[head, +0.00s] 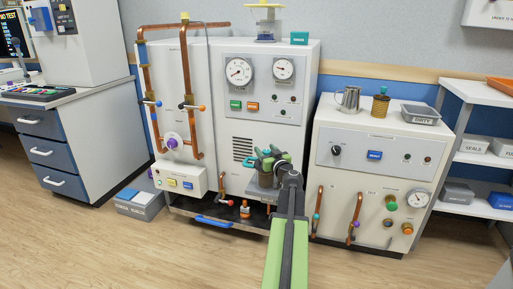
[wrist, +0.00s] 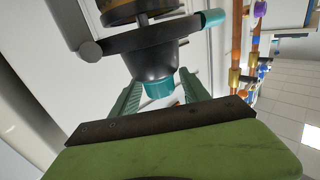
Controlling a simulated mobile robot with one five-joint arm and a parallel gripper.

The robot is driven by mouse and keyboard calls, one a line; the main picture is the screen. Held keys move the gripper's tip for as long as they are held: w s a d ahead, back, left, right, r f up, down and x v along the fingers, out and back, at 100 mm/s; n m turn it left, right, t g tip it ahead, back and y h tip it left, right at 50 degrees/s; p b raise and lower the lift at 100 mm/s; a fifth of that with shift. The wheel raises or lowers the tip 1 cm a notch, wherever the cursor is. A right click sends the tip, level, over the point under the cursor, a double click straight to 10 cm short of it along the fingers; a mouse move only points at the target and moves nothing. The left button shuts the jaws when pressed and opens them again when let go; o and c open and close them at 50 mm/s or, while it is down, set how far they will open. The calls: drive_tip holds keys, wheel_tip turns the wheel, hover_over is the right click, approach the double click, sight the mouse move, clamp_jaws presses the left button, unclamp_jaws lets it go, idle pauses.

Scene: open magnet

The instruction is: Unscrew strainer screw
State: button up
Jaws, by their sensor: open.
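The strainer is a dark grey, tapering body (wrist: 150,60) that fills the upper middle of the wrist view. A teal screw (wrist: 158,88) sits at its narrow end. My gripper (wrist: 158,84) is open, with one green finger on each side of the teal screw; I cannot tell whether either finger touches it. In the head view my gripper (head: 269,160) is at the dark strainer (head: 265,179) on the front of the white cabinet, and my arm hides part of it.
The white cabinet (head: 270,128) has gauges and copper pipes (head: 188,90). A second white unit (head: 372,160) stands to the right, with a jug (head: 350,99) and a grey tray (head: 420,115) on top. The wooden floor in front is clear.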

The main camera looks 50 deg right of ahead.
drive_tip(key=shift+x, duration=0.95)
drive_tip(key=shift+a, duration=0.1)
clamp_jaws()
